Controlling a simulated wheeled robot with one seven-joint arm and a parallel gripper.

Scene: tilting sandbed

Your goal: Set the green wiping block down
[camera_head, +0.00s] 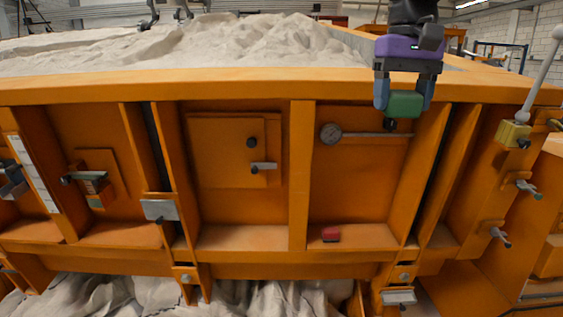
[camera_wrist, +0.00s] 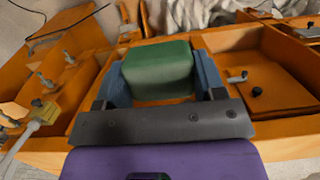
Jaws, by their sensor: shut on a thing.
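The green wiping block (camera_head: 405,104) is held between the two blue-grey fingers of my gripper (camera_head: 405,95), in the air in front of the orange sandbed wall, near the top rim at the upper right. In the wrist view the green block (camera_wrist: 158,70) fills the space between the fingertips of my gripper (camera_wrist: 158,75), with a finger against each side. My gripper is shut on the block and points downward. The block appears clear of any surface in the head view.
A lever (camera_head: 540,80) stands at right. Sand (camera_head: 200,45) fills the bed behind the rim.

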